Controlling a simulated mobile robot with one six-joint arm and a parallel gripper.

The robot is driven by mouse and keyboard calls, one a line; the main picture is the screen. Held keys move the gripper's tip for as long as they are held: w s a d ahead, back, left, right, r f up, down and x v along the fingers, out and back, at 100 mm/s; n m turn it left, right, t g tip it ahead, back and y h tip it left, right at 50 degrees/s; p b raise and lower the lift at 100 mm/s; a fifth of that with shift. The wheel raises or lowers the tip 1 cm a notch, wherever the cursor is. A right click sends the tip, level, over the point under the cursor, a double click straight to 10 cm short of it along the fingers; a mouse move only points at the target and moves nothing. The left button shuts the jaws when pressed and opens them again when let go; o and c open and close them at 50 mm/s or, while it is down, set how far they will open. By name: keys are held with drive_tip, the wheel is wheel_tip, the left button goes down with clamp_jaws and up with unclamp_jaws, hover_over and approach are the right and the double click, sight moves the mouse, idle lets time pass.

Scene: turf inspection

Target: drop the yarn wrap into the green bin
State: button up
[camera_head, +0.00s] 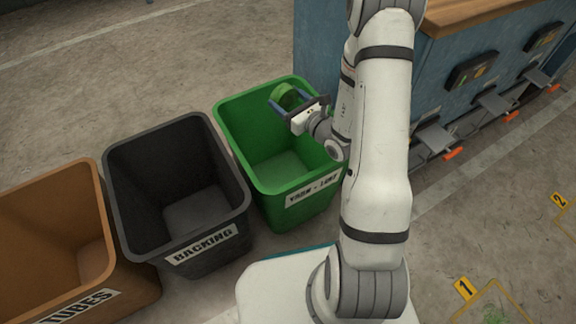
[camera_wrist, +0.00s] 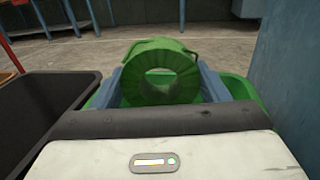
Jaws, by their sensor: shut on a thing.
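The yarn wrap is a green, ring-like roll (camera_head: 286,97) with a hole through its middle. It also fills the middle of the wrist view (camera_wrist: 160,74), with a loose strand at its upper right. My gripper (camera_head: 290,101) is shut on it, one blue-grey finger on each side (camera_wrist: 160,88). The green bin (camera_head: 232,135) is open-topped, with a label on its front that is hard to read. In the head view, my gripper and the wrap appear over the bin's opening, toward its back right. The wrap's height above the rim is hard to tell.
A black bin labelled BACKING (camera_head: 130,205) stands left of the green one, and a brown bin labelled TUBES (camera_head: 50,215) farther left. A blue cabinet (camera_head: 320,50) with a wooden top stands close on the right. Open concrete floor lies behind the bins.

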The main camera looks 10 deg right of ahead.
sight(289, 108)
drive_tip(key=p, duration=0.2)
drive_tip(key=r+p, duration=0.1)
drive_tip(key=p, duration=0.1)
drive_tip(key=shift+w+d+r, duration=0.2)
drive_tip(key=shift+w+r, duration=0.1)
drive_tip(key=shift+w, duration=0.1)
drive_tip(key=p, duration=0.2)
drive_tip(key=n+y+p, duration=0.1)
drive_tip(key=shift+w+d+r+g+p, duration=0.15)
drive_tip(key=shift+w+r+g+p, duration=0.1)
drive_tip(key=shift+g+p, duration=0.15)
drive_tip(key=shift+f+b, duration=2.1)
drive_tip(key=shift+f, duration=1.15)
drive_tip(key=o, duration=1)
drive_tip(key=shift+o, duration=0.2)
drive_tip(key=p+v, duration=0.2)
drive_tip(key=v, duration=0.5)
drive_tip(key=shift+s+d, duration=0.25)
drive_tip(key=shift+d, duration=0.05)
